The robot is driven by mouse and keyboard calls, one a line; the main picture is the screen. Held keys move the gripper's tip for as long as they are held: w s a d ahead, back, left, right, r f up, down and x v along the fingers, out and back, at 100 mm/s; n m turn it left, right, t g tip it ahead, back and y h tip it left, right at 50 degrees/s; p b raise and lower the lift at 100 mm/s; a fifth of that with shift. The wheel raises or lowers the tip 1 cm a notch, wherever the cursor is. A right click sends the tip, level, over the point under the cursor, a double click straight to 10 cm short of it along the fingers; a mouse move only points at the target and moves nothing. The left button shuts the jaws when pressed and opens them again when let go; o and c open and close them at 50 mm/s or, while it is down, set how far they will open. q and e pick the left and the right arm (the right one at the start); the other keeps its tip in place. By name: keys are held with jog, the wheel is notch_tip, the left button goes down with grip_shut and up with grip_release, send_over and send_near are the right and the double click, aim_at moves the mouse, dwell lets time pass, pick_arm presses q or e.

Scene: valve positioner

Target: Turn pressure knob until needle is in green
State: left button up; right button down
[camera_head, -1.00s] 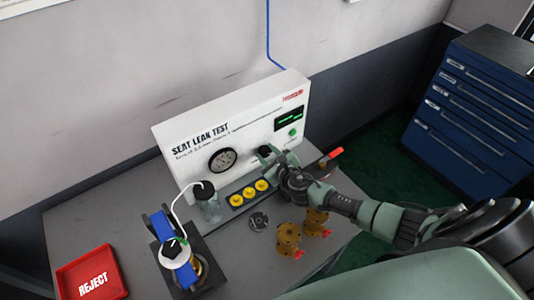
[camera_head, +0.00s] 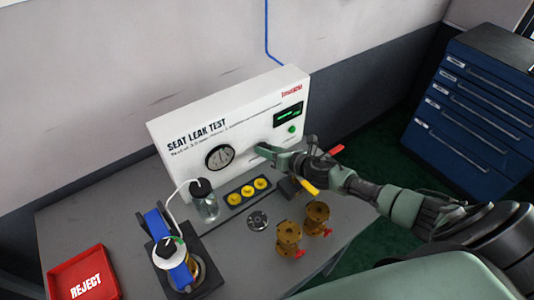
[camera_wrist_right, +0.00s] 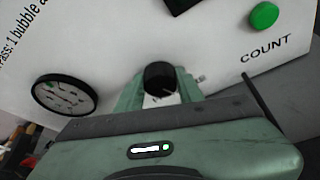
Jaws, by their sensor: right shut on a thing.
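The white SEAT LEAK TEST panel (camera_head: 170,165) stands at the back of the grey table. Its round dial gauge (camera_head: 220,158) has a pale face and black rim; it also shows in the right wrist view (camera_wrist_right: 64,92). The black pressure knob (camera_wrist_right: 160,76) sits on the panel to the right of the gauge. My right gripper (camera_head: 266,149) is at the panel, shut on the knob, with one finger on each side of it in the wrist view. In the head view the gripper mostly hides the knob. My left gripper is not in view.
A green button (camera_head: 292,129) and a small display (camera_head: 288,115) are at the panel's right. Below stand a jar (camera_head: 206,207), a dark tray with yellow parts (camera_head: 230,198), brass valves (camera_head: 288,236) and a blue clamp (camera_head: 160,225). A red REJECT tray (camera_head: 62,278) is front left.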

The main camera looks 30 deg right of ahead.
jog(key=shift+m+b, duration=0.3)
dwell(0.5)
jog(key=c, duration=0.9)
grip_release()
jog(key=b+v, duration=0.1)
jog(key=v, duration=0.7)
jog(key=shift+b, duration=0.4)
